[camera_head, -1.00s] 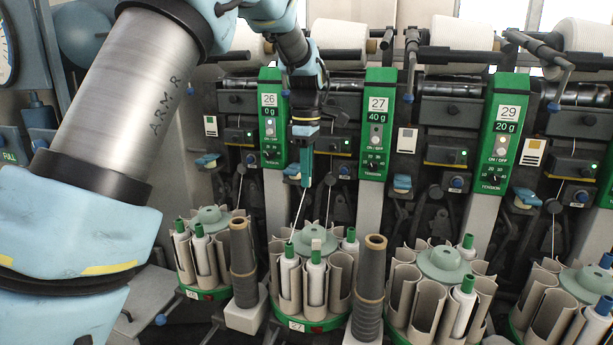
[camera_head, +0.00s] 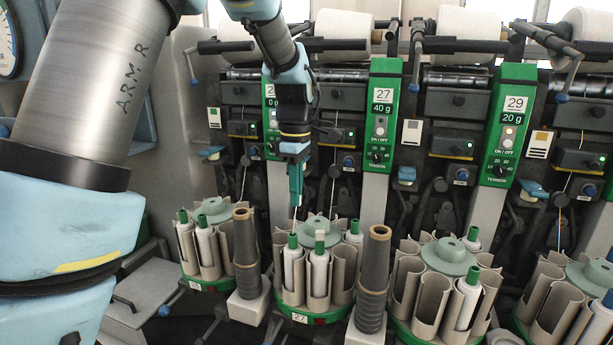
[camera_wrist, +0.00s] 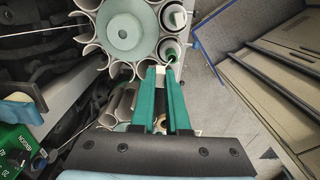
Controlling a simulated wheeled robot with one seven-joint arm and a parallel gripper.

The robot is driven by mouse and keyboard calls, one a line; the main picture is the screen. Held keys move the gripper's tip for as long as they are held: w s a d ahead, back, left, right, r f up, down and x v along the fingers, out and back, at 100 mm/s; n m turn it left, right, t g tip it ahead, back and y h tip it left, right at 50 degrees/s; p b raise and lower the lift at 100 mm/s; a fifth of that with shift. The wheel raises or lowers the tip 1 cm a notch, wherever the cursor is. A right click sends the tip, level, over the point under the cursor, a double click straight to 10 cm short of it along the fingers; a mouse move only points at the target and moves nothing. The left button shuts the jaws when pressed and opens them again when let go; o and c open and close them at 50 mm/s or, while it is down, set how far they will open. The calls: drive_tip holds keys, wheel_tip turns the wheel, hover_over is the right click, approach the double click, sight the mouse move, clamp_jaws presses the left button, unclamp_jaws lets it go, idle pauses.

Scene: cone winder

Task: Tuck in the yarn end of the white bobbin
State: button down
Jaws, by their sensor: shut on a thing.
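Two white bobbins stand upright at the front of the number 27 magazine (camera_head: 302,318), the left one (camera_head: 294,268) with a green tip and the right one (camera_head: 319,275) with a pale piece on its green top. My gripper (camera_head: 296,204) hangs just above the left bobbin, fingers pointing down, shut on a thin white yarn (camera_head: 295,214) that runs down toward that bobbin's tip. In the wrist view the green fingers (camera_wrist: 161,72) are close together beside a green bobbin tip (camera_wrist: 171,58).
The number 29 tension panel (camera_head: 508,125) and the number 27 panel (camera_head: 381,120) rise behind. More magazines with bobbins stand on both sides.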

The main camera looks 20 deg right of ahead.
sight(293, 234)
drive_tip(key=shift+s+a+f, duration=0.7)
drive_tip(key=shift+a+f, duration=0.1)
drive_tip(key=shift+f, duration=0.1)
wheel_tip(293, 234, down, 4)
drive_tip(key=b, duration=0.4)
drive_tip(key=shift+r, duration=0.15)
drive_tip(key=shift+f+p, duration=0.45)
drive_tip(key=shift+p, duration=0.05)
idle(0.8)
drive_tip(key=shift+c, duration=1.8)
unclamp_jaws()
drive_tip(key=shift+r, duration=0.1)
wheel_tip(293, 234, up, 7)
drive_tip(key=p, duration=0.6)
drive_tip(key=shift+p, duration=0.3)
